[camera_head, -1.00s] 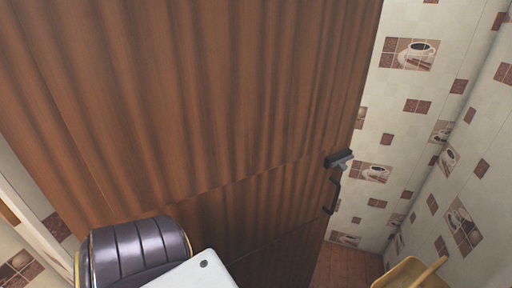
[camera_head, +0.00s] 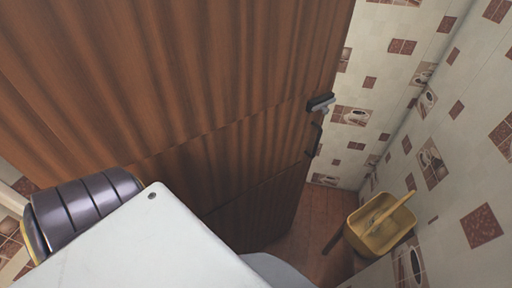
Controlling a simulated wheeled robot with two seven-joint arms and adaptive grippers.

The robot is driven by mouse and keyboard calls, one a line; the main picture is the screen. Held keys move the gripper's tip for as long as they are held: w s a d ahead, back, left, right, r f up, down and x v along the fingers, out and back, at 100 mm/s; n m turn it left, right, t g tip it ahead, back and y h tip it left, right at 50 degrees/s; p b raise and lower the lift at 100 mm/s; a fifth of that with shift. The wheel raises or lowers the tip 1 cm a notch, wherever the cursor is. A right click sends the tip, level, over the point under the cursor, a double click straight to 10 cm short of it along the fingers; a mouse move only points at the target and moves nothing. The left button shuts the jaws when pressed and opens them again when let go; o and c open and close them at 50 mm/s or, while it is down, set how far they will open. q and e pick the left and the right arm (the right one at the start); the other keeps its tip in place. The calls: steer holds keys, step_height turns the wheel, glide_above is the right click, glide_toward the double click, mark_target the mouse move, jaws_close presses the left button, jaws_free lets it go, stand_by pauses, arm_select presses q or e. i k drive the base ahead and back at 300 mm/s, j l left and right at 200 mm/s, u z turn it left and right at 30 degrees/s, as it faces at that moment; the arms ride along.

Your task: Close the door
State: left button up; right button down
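The door (camera_head: 190,75) is a tall brown wooden panel with wavy vertical grain, and it fills the left and middle of the head view. It stands at an angle to the tiled wall, with a gap along its right edge. A dark handle with a grey end (camera_head: 320,103) sits near that right edge. Neither of my grippers shows in the head view, so whether they are open or shut is hidden.
A yellow bucket (camera_head: 355,241) stands on the reddish-brown floor (camera_head: 318,212) at the lower right, by the tiled wall (camera_head: 455,130). Some floor shows between door and bucket.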

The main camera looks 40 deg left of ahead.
mark_target(212, 101)
steer(key=u, duration=1.55)
